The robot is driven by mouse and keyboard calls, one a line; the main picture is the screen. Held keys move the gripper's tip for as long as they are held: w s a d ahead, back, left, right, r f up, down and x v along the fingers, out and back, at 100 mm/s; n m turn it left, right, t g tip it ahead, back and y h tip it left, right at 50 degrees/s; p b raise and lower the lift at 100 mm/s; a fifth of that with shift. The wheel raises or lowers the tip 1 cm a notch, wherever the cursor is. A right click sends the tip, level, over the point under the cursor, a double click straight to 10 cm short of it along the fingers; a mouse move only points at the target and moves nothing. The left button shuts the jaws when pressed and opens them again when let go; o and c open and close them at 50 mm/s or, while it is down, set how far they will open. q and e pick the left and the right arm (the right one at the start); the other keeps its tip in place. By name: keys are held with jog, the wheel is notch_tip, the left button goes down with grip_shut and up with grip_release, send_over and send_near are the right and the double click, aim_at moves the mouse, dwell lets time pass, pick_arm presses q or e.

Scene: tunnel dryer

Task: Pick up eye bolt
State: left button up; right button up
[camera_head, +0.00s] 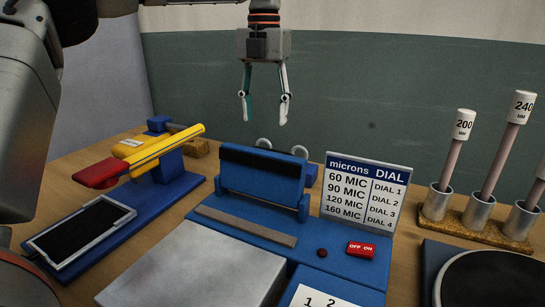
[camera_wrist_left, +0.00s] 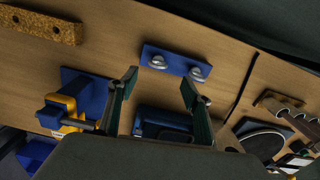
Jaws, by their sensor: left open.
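Two metal eye bolts stand behind the blue machine in the head view, the left eye bolt (camera_head: 263,143) and the right eye bolt (camera_head: 300,151); only their upper rings show there. In the left wrist view both the one eye bolt (camera_wrist_left: 158,62) and the other eye bolt (camera_wrist_left: 195,73) sit on a blue block (camera_wrist_left: 176,62). My left gripper (camera_head: 264,112) is open and empty, pointing down above and behind the machine. In the wrist view the left gripper's fingertips (camera_wrist_left: 159,80) are spread near the block, apart from the bolts. My right gripper is not seen.
The blue machine (camera_head: 262,174) with a dial sign (camera_head: 364,194) stands in front of the bolts. A yellow and red lever device (camera_head: 150,158) is at left. Labelled rods in metal cups (camera_head: 436,203) stand at right. A wooden strip with holes (camera_wrist_left: 40,24) lies behind.

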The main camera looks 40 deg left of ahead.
aim_at(264, 139)
pick_arm(q)
jog(key=f, duration=0.2)
jog(key=f+b, duration=0.1)
jog(key=f, duration=0.4)
jog(key=shift+a+f, duration=0.25)
jog(key=shift+r, duration=0.1)
jog(key=c, duration=1.2)
